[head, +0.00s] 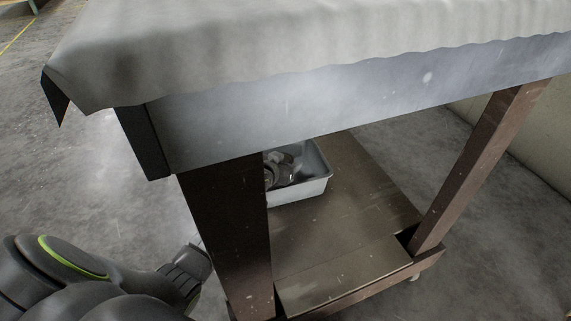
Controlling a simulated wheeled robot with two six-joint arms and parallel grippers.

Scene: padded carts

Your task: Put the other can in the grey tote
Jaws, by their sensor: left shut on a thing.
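The grey tote (302,190) sits on the lower shelf of the padded cart, just right of the near leg, which hides its left part. Inside it are rounded metallic shapes (284,170). They look like can ends, but I cannot tell how many there are. My left gripper (193,263) is at the lower left, outside the cart and left of the near leg. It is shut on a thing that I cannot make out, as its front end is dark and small. No separate can shows elsewhere. My right gripper is not in view.
The cart's padded top (290,45) and its metal side rail (340,105) overhang the shelf. The near leg (230,235) stands between my left gripper and the tote. The brown shelf (350,220) is bare right of the tote. A far leg (475,165) stands at the right.

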